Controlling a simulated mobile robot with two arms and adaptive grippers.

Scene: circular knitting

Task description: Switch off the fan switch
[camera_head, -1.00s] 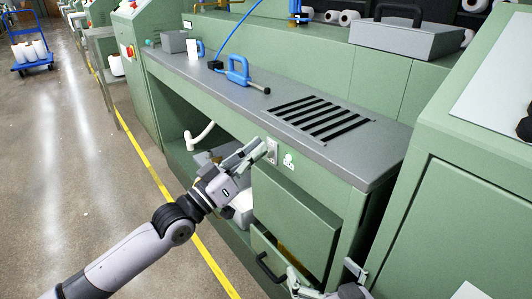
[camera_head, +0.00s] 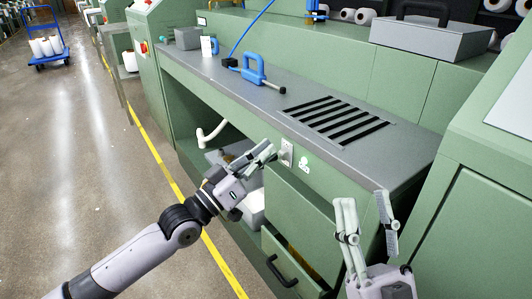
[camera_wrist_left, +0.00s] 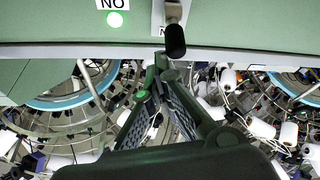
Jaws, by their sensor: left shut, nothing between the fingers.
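The fan switch (camera_head: 287,152) is a small light plate with a lever on the front face of the green bench, beside a white fan-symbol label (camera_head: 304,161). In the left wrist view, the switch lever has a black tip (camera_wrist_left: 175,40); a green lamp (camera_wrist_left: 115,19) is lit beside it, under lettering that reads "NO". My left gripper (camera_head: 271,152) is shut and empty, its fingertips close to the switch; in the wrist view its tips (camera_wrist_left: 160,66) are just below the lever tip. I cannot tell whether they touch. My right gripper (camera_head: 364,198) is open and empty in front of the bench.
A drawer with a dark handle (camera_head: 280,272) stands partly open below the switch. The bench top (camera_head: 225,85) carries a blue clamp-like tool (camera_head: 254,70), a slotted vent (camera_head: 335,117) and a grey box (camera_head: 188,38). Floor to the left is clear up to a blue cart (camera_head: 50,58).

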